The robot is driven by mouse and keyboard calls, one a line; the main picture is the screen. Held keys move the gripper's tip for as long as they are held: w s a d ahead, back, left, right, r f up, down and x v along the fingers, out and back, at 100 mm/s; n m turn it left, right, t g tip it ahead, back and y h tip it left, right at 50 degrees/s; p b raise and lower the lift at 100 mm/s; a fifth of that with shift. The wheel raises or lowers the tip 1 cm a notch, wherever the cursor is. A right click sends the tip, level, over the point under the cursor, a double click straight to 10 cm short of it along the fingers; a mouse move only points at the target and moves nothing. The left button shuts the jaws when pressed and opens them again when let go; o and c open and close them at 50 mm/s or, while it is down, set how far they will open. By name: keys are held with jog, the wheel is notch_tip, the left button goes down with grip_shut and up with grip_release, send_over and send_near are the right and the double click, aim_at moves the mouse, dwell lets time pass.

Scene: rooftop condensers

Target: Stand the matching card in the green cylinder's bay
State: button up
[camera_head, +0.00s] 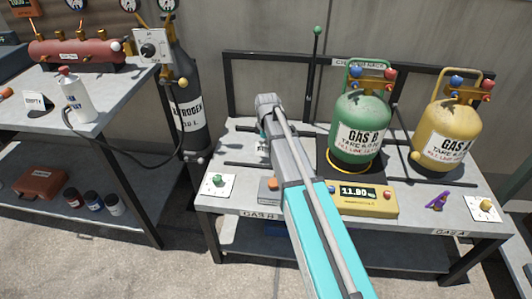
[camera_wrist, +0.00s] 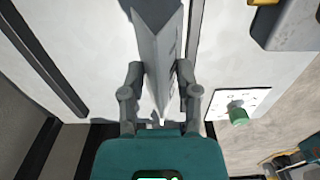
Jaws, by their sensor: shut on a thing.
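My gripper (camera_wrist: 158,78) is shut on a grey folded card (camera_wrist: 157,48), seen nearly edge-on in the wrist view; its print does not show. The gripper is over the left part of the right-hand bench; in the head view my arm mostly hides it and the card. I cannot tell whether the card touches the bench top. The green cylinder (camera_head: 360,128), marked GAS B, stands upright on a scale, right of my arm. The left bay carries a GAS B label (camera_head: 258,214) on the bench's front edge. Another tent card, marked EMPTY (camera_head: 36,101), stands on the left bench.
A yellow GAS A cylinder (camera_head: 448,135) stands at the bench's right. The yellow scale display (camera_head: 362,197) reads about 11.90. A plate with a green knob (camera_head: 217,182) is at the left front corner, also in the wrist view (camera_wrist: 238,115). A purple object (camera_head: 437,201) lies at the right.

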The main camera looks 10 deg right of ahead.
jog(key=shift+w+d+f+b, duration=0.25)
jog(key=shift+w+f+b, duration=0.15)
jog(key=shift+f+b, duration=0.3)
jog(key=shift+s+f+b, duration=0.1)
jog(key=shift+f+b, duration=1.2)
jog(key=shift+f, duration=0.05)
jog(key=o, duration=1.1)
jog(key=shift+c, duration=0.2)
jog(key=shift+r, duration=0.1)
notch_tip(320, 180, up, 12)
jog(key=p, duration=1.2)
